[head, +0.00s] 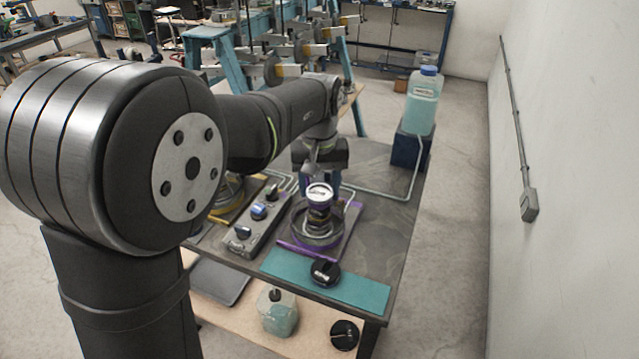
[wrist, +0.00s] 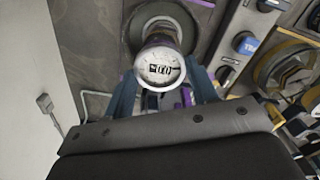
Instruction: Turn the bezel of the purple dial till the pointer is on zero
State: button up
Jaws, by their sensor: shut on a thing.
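The purple dial (head: 319,193) has a round white face and stands upright above a dark round base on a purple-edged plate (head: 344,240). In the wrist view its white face (wrist: 159,67) is near the top middle, with dark marks on it. The pointer and zero mark are too small to tell apart. My gripper (wrist: 160,84) has a blue-grey finger on each side of the dial head and is shut on its bezel. In the head view my gripper (head: 320,178) is at the dial from behind, its fingertips partly hidden.
A grey block with blue and dark knobs (head: 258,211) stands left of the dial. A yellow-edged plate (head: 232,213) lies beyond it. A blue-capped bottle (head: 423,100) stands on a dark blue block at the back right.

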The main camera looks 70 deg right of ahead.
aim_at(319, 192)
jog(key=shift+n, duration=0.6)
jog(key=shift+r, duration=0.1)
jog(key=o, duration=1)
notch_tip(319, 192, up, 17)
jog(key=shift+r, duration=0.2)
jog(key=shift+f, duration=0.15)
notch_tip(319, 192, down, 17)
jog(key=shift+f, duration=0.15)
dwell(0.5)
